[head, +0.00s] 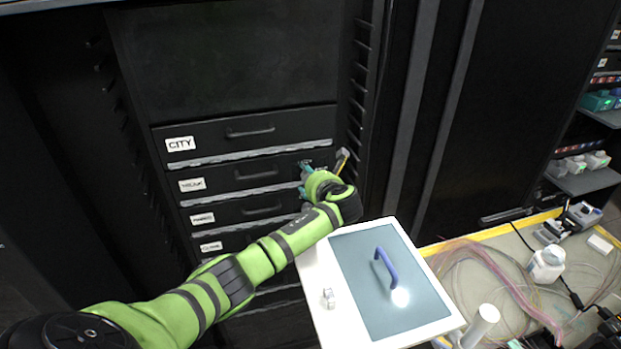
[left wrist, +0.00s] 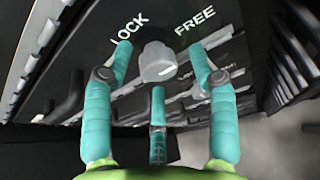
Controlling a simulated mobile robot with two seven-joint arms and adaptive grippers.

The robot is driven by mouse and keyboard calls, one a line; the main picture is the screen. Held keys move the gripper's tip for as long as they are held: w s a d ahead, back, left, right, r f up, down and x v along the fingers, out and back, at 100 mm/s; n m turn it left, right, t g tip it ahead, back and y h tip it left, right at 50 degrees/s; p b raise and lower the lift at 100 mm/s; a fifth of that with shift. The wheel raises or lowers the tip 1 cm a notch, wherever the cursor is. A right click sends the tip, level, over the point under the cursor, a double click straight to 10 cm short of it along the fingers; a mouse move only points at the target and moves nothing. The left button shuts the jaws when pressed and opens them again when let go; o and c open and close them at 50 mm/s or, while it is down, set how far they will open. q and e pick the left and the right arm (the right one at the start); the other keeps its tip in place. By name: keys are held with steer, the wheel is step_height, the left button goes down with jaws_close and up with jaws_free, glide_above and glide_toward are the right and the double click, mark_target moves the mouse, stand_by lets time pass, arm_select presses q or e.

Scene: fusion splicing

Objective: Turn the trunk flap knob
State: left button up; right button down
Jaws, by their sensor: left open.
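The knob (left wrist: 157,64) is a pale grey cap on a dark panel (left wrist: 170,22) in the left wrist view. The printed words LOCK and FREE stand on the panel to its left and right. My left gripper (left wrist: 160,58) has teal fingers and is open, with one fingertip on each side of the knob and a third finger below it. I cannot tell whether a finger touches the knob. In the head view my left gripper (head: 304,178) is at the right end of the second labelled drawer (head: 245,176), and my own wrist hides the knob there. My right gripper is not in view.
The black rack holds several drawers with handles, the top one labelled CITY (head: 180,144).

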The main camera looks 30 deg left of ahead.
arm_select(q)
steer(key=shift+s, duration=0.1)
steer(key=c, duration=1.1)
steer(key=n+t+h+b, duration=0.1)
steer(key=n+t+b, duration=0.1)
steer(key=n, duration=0.2)
steer(key=n+t+h+b, duration=0.1)
steer(key=n+t+b, duration=0.1)
steer(key=n+t, duration=0.1)
steer(key=n+t+h+b, duration=0.1)
steer(key=n+t+b, duration=0.1)
steer(key=n, duration=0.4)
steer(key=shift+s+a+f+b, duration=0.15)
steer(key=shift+s+f+b, duration=0.1)
steer(key=shift+b, duration=0.35)
steer(key=shift+r, duration=0.15)
